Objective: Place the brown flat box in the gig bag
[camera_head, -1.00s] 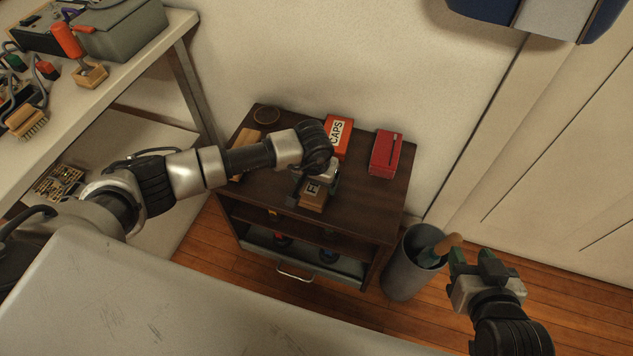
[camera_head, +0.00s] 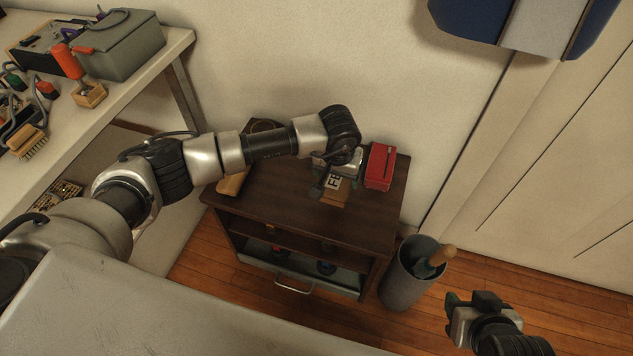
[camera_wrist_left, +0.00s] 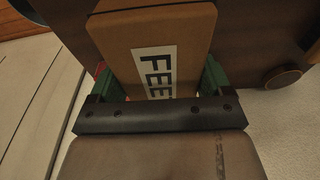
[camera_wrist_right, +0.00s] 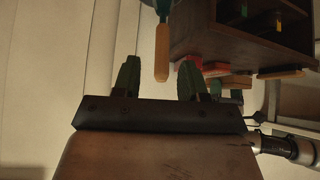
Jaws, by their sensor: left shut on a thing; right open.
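The brown flat box (camera_head: 332,196) has a white label with black letters starting "FEE". My left gripper (camera_head: 337,182) is shut on it over the dark brown cabinet's top; I cannot tell the gap below the box. In the left wrist view the box (camera_wrist_left: 118,30) sits between the green fingertips (camera_wrist_left: 157,80), its label facing the camera. My right gripper (camera_head: 473,298) is open and empty, low at the right; its spread fingertips (camera_wrist_right: 157,80) show in the right wrist view. I cannot make out a gig bag for certain.
The dark cabinet (camera_head: 275,200) carries a red box (camera_head: 380,167) just right of the held box. A grey bin (camera_head: 403,285) with a wooden-handled tool stands beside it. A blue and grey object (camera_head: 535,25) is at the upper right. A cluttered workbench (camera_head: 135,88) stands at left.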

